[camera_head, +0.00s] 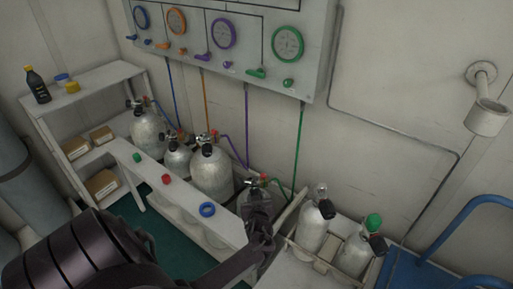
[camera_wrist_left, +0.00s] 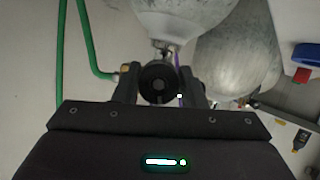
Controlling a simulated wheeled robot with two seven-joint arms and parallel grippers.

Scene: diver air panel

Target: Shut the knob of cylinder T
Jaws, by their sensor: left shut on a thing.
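My left gripper (camera_head: 258,205) reaches in from the lower left to the cylinder at the green hose (camera_head: 298,150), whose body is mostly hidden behind my arm. In the left wrist view my left gripper (camera_wrist_left: 160,88) is shut on a round black knob (camera_wrist_left: 158,76), one finger on each side. The knob sits at the neck of a grey cylinder (camera_wrist_left: 180,14). No letter T is readable on any cylinder. My right gripper is not in view.
More grey cylinders (camera_head: 212,172) stand in the white rack to the left. Two others (camera_head: 313,230) stand at the right, one green-capped (camera_head: 374,222). A gauge panel (camera_head: 325,60) hangs above. A blue rail cart (camera_head: 425,268) is at lower right.

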